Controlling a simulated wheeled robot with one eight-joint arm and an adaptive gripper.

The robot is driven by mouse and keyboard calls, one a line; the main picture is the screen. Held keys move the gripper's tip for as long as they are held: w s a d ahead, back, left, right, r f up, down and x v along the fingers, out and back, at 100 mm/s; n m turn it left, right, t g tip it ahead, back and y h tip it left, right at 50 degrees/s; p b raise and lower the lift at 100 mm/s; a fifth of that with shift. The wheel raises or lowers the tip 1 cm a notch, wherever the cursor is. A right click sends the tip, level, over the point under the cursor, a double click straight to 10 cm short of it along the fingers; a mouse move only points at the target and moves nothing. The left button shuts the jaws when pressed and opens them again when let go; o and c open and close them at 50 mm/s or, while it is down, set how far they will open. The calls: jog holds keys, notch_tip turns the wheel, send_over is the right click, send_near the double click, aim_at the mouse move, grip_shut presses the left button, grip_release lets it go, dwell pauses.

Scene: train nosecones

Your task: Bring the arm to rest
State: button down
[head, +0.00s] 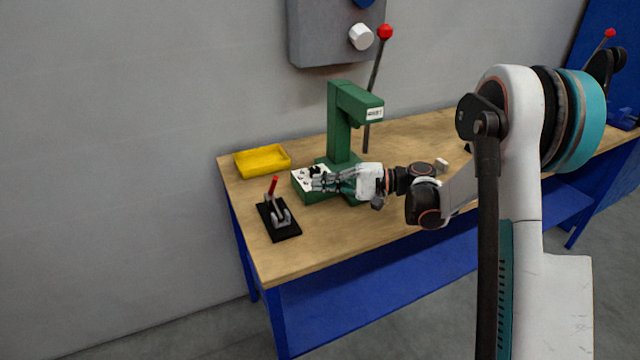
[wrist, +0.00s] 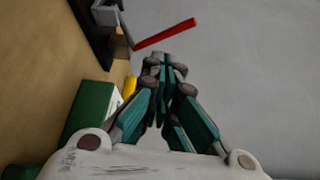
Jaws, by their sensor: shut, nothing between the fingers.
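My gripper (head: 322,183) reaches left over the workbench in the head view, in front of the green press (head: 338,125) and over or near its base. In the wrist view my gripper (wrist: 162,62) has its fingers together, with nothing between them. My arm extends from the right side of the head view, bent at the elbow. The white plate (head: 313,178) on the press base is partly hidden by the fingers. I cannot tell whether the gripper touches the press.
A yellow tray (head: 263,161) stands at the back left of the wooden bench (head: 350,235). A black toggle clamp with a red handle (head: 278,218) sits at the front left, and its red handle crosses the wrist view (wrist: 166,33). A grey wall box (head: 325,30) hangs behind.

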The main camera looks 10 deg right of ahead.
jog(key=shift+d, duration=0.2)
jog(key=s+a+r+h, duration=0.1)
jog(key=s+r+h, duration=0.25)
jog(key=s, duration=0.35)
jog(key=s+a+r+h, duration=0.1)
jog(key=s+r+h, duration=0.1)
jog(key=s+h, duration=0.35)
jog(key=s+d+f+n+t+h, duration=0.1)
jog(key=s+d, duration=0.4)
jog(key=s, duration=0.5)
jog(key=s+d+n+t+h, duration=0.2)
jog(key=s+d+h, duration=0.3)
jog(key=s, duration=0.5)
jog(key=shift+d+f+n+h, duration=0.15)
jog(key=shift+f+n+h, duration=0.2)
jog(key=shift+n+h, duration=0.35)
jog(key=shift+d, duration=0.1)
